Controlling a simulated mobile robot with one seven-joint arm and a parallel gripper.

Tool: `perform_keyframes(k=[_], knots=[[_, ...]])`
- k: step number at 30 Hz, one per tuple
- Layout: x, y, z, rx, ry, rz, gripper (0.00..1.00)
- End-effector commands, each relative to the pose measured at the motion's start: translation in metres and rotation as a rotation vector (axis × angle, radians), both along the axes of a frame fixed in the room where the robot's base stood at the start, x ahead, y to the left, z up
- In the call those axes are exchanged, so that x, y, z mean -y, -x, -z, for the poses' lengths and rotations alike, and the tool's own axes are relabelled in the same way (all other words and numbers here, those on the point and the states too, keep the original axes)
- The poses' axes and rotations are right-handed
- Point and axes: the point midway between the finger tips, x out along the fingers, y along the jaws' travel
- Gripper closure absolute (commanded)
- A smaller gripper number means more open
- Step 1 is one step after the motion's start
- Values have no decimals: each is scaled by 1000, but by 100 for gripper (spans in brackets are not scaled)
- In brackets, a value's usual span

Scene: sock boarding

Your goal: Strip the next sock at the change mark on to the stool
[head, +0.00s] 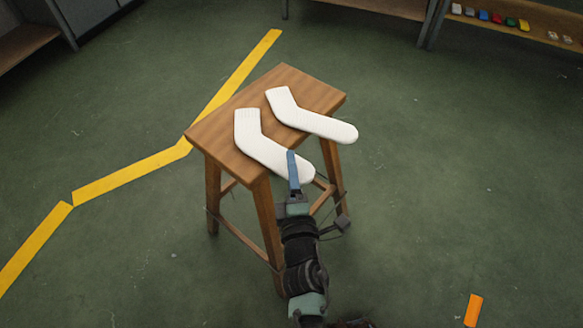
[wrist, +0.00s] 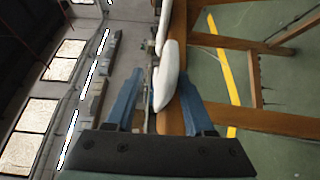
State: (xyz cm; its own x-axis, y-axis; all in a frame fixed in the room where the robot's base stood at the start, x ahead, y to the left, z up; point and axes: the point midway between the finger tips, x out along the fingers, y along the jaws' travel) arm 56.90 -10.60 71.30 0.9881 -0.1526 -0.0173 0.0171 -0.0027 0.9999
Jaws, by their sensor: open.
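A wooden stool (head: 222,135) stands in the middle of the head view. Two white socks, each bent at the heel, lie on its seat, their toes reaching past the seat edge. The nearer sock (head: 262,148) is on the left; the farther sock (head: 305,118) is on the right. My gripper (head: 292,160) is at the toe of the nearer sock, its blue fingers overlapping it. In the wrist view, my gripper (wrist: 159,88) is open, with a white sock toe (wrist: 166,72) between its fingers. I cannot tell whether they touch it.
A bent yellow line (head: 130,175) runs along the green floor left of the stool. An orange piece (head: 473,310) lies on the floor at lower right. A shelf (head: 545,18) at top right holds several small coloured items. The floor right of the stool is clear.

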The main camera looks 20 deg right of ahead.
Motion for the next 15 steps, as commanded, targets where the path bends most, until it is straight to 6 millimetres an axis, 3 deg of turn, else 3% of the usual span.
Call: perform_keyframes(k=[8,15], knots=[[-1,9,1,-2,0,0,46],[-7,48,2,-3,2,1,46]])
